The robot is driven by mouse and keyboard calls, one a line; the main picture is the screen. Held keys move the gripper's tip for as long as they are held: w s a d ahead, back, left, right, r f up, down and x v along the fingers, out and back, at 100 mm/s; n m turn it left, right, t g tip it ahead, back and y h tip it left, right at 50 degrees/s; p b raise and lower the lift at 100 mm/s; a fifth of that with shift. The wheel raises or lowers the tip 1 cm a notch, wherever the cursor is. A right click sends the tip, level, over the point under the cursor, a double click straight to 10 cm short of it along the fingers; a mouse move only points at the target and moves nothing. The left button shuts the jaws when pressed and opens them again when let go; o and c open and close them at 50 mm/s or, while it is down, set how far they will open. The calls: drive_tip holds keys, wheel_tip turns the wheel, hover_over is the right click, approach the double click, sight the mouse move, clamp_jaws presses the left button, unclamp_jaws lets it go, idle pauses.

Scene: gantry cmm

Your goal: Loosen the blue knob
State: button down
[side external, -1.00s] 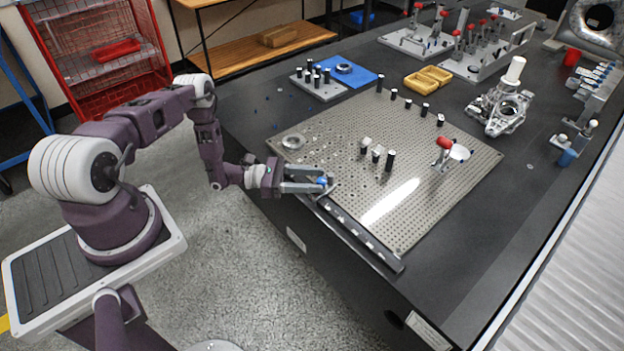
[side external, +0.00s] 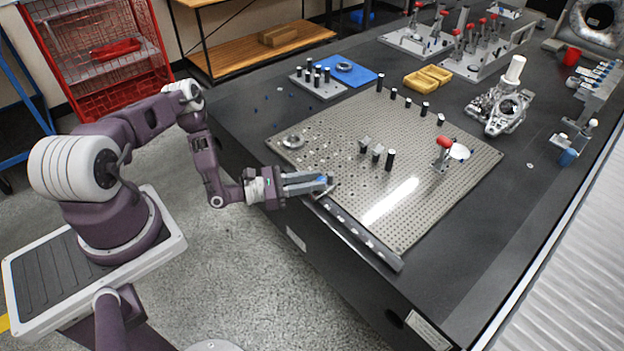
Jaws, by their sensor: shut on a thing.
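The blue knob (side external: 322,180) is small and sits near the left end of the dark rail (side external: 362,234) along the near edge of the perforated plate (side external: 440,190). My gripper (side external: 320,184) reaches in from the left, and its two long grey fingers are shut on the blue knob. The fingers hide most of the knob. A small metal part beside the fingertips shows just below them. How far the knob has turned cannot be told.
A metal ring (side external: 292,140) lies on the plate's left corner. Several dark pins and a red-handled clamp (side external: 445,143) stand on the plate. A cast metal part (side external: 500,105) and yellow blocks (side external: 428,77) lie beyond. The plate's near right part is clear.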

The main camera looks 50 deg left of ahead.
drive_tip(key=shift+s+d+n+t+y, duration=0.15)
drive_tip(key=shift+n+t+y, duration=0.2)
drive_tip(key=shift+n+y, duration=0.55)
drive_tip(key=shift+w+d+n+t+y, duration=0.15)
drive_tip(key=shift+n+t+y, duration=0.25)
drive_tip(key=shift+y, duration=0.75)
drive_tip(key=shift+s+d+n+t+y, duration=0.15)
drive_tip(key=shift+n+t+y, duration=0.1)
drive_tip(key=shift+n+y, duration=0.7)
drive_tip(key=shift+y, duration=0.3)
drive_tip(key=c, duration=1.2)
unclamp_jaws()
drive_tip(key=s, duration=0.7)
drive_tip(key=shift+a, duration=0.3)
